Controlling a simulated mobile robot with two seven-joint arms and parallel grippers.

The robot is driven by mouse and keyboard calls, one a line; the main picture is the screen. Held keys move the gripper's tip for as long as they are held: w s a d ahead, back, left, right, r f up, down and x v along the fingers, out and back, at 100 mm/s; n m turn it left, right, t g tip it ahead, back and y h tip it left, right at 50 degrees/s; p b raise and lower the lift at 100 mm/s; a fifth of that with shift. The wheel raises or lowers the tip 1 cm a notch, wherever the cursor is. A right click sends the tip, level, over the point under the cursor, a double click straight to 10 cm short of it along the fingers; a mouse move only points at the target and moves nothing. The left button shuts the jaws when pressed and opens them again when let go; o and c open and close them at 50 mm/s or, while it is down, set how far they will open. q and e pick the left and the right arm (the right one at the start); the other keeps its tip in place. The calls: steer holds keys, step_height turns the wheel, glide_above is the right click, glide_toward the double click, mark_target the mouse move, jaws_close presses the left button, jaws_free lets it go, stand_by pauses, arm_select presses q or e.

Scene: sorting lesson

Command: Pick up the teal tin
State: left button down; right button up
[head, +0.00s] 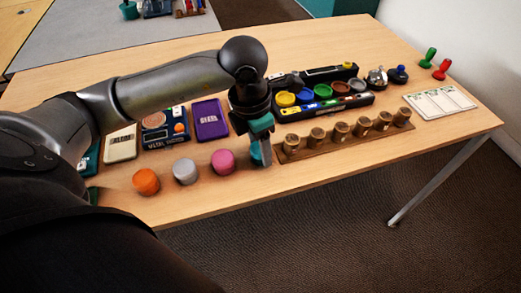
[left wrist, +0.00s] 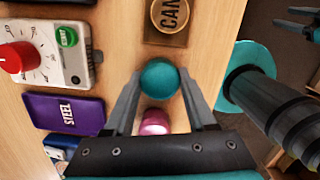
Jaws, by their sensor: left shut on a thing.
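The teal tin (head: 256,153) is at the right end of a row of tins near the table's front edge. My left gripper (head: 260,151) points down over it, shut on it, and its fingers partly hide it. In the left wrist view the round teal top (left wrist: 159,77) sits between the two fingertips (left wrist: 160,82). I cannot tell whether it is clear of the table. A dark pronged end, perhaps of my right gripper (left wrist: 296,20), is cut off at that view's upper right corner; its jaw state is unclear.
Pink (head: 223,161), grey (head: 185,171) and orange (head: 146,181) tins stand left of the teal tin. A wooden rack (head: 345,146) with several small cups is close on its right. A purple case (head: 210,119) and a black tray with coloured pots (head: 322,108) lie behind.

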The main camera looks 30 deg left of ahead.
arm_select(q)
steer(key=shift+r, duration=0.15)
steer(key=shift+r, duration=0.5)
step_height(320, 180, up, 9)
steer(key=p, duration=0.3)
steer(key=shift+f+p, duration=0.2)
steer(key=shift+p, duration=0.15)
step_height(320, 180, up, 10)
steer(key=p, duration=0.3)
arm_select(e)
steer(key=s+d+f, duration=0.6)
steer(key=s+f, duration=0.2)
steer(key=f, duration=0.2)
steer(key=shift+s+g+h, duration=0.3)
steer(key=shift+s, duration=0.1)
